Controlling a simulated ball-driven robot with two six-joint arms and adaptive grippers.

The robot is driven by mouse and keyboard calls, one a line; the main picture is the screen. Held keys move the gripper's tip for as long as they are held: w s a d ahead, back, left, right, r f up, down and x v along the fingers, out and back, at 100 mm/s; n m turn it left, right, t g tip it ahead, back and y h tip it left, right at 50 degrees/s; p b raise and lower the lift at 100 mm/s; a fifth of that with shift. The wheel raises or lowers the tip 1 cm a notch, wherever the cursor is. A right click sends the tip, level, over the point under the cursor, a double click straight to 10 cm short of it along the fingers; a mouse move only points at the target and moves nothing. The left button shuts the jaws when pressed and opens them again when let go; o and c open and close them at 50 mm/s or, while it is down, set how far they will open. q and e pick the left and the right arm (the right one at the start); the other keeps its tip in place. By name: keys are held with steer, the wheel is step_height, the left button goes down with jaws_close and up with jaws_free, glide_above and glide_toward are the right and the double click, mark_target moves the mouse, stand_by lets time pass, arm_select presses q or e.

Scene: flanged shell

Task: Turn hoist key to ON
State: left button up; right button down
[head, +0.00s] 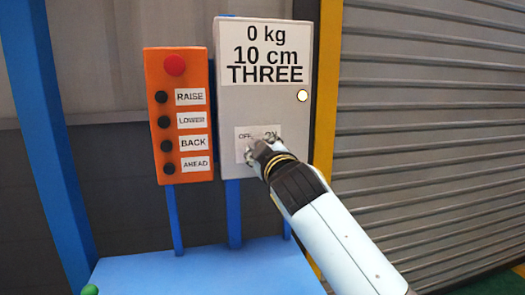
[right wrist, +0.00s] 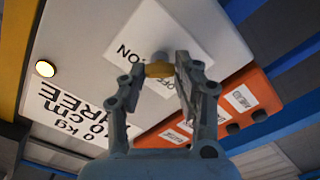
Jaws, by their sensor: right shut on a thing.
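The hoist key (right wrist: 158,70) is a small brass-coloured piece on a grey round boss, at the white OFF/ON label (head: 243,133) on the grey control box (head: 231,106). My right gripper (head: 254,150) reaches up from the lower right and covers the key in the head view. In the right wrist view my right gripper (right wrist: 157,74) has its two fingers on either side of the key, shut on it. The fingers hide part of the label, and I cannot tell exactly which way the key points. My left gripper is not in view.
An orange pendant panel (head: 183,118) with a red button and several black buttons stands just left of the box. A round lamp (head: 302,96) on the box looks lit. A blue platform (head: 200,272) lies below. A grey shutter (head: 430,130) fills the right.

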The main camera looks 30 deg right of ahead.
steer(key=shift+f, duration=0.1)
steer(key=c, duration=1)
jaws_free()
steer(key=shift+o, duration=0.2)
steer(key=v, duration=1.2)
